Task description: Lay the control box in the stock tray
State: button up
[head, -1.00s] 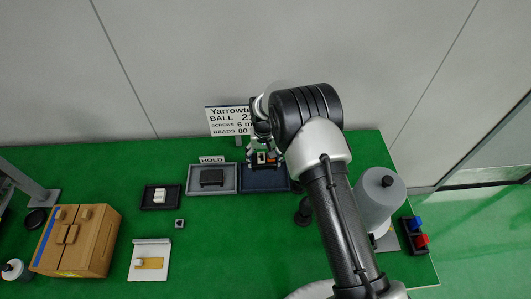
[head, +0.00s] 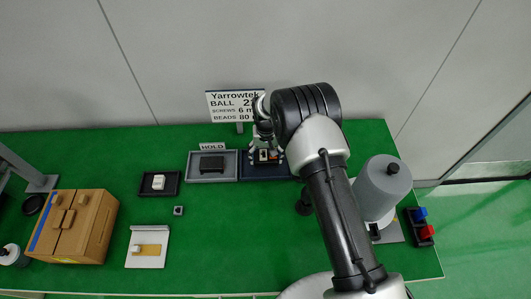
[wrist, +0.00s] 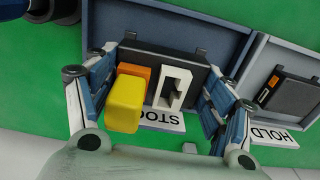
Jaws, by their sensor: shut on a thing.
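The control box is a dark box with a white rocker switch and a yellow knob on an orange block. It shows in the wrist view (wrist: 150,57) and partly in the head view (head: 266,156). My gripper (head: 265,147) is shut on it, with a finger at each side in the wrist view (wrist: 155,92). The box is over the blue-grey stock tray (wrist: 165,14), within its outline. Whether it touches the tray floor cannot be told. The tray's near rim shows in the head view (head: 268,179), and its label is partly covered.
The grey HOLD tray (head: 213,180) adjoins on the left and holds a black box (head: 211,163). A small black tray with a white part (head: 158,182) stands further left. A sign (head: 235,104) stands behind. A grey cylinder (head: 380,187) is right of my arm.

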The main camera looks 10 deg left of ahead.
jog(key=shift+a+f+b, duration=0.2)
jog(key=shift+f+b, duration=0.15)
jog(key=shift+f, duration=0.5)
jog(key=shift+f+b, duration=0.6)
jog(key=shift+f, duration=0.05)
jog(key=o, duration=1.2)
jog(key=shift+o, duration=0.2)
jog(key=shift+d, duration=0.1)
jog(key=shift+r, duration=0.1)
notch_tip(320, 180, up, 12)
jog(key=shift+f, duration=0.1)
jog(key=shift+s, duration=0.15)
